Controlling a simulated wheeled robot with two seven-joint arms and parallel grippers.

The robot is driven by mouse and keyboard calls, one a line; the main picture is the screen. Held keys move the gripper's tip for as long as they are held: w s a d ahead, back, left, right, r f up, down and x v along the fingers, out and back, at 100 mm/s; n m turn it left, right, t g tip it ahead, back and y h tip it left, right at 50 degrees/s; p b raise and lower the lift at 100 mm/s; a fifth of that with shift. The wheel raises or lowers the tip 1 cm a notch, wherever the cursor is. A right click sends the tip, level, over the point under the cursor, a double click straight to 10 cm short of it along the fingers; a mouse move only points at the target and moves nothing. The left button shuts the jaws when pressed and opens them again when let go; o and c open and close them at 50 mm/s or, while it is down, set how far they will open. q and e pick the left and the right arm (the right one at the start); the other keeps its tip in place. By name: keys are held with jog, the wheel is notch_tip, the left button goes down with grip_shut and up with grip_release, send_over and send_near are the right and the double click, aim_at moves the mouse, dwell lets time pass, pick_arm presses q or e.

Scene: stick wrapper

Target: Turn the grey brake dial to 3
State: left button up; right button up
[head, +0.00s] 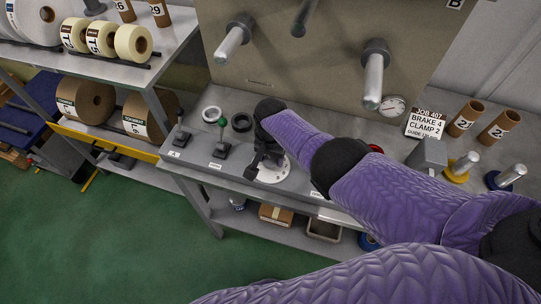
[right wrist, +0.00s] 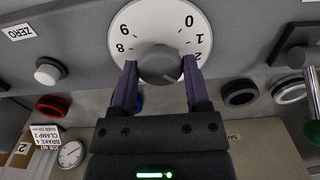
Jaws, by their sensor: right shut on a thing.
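The grey brake dial (right wrist: 160,62) is a round knob on a white numbered plate (right wrist: 160,18), seen upside down in the right wrist view. The numbers 0, 1, 2, 8 and 9 show; the lower part of the scale is hidden by the knob and fingers. A faint pointer line on the knob seems to point to the lower right; its exact reading is unclear. My right gripper (right wrist: 159,78) is shut on the knob, one finger on each side. In the head view the gripper (head: 262,163) covers the knob, and part of the plate (head: 272,174) shows.
A green-topped lever (head: 221,142) and dark ring (head: 242,122) stand left of the dial. A card (head: 426,124) reads BRAKE 4, CLAMP 2. A gauge (head: 392,105) is behind.

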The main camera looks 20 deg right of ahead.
aim_at(270, 160)
jog(key=o, duration=1.3)
notch_tip(270, 160, up, 9)
jog(key=p, duration=0.7)
jog(key=shift+r, duration=0.5)
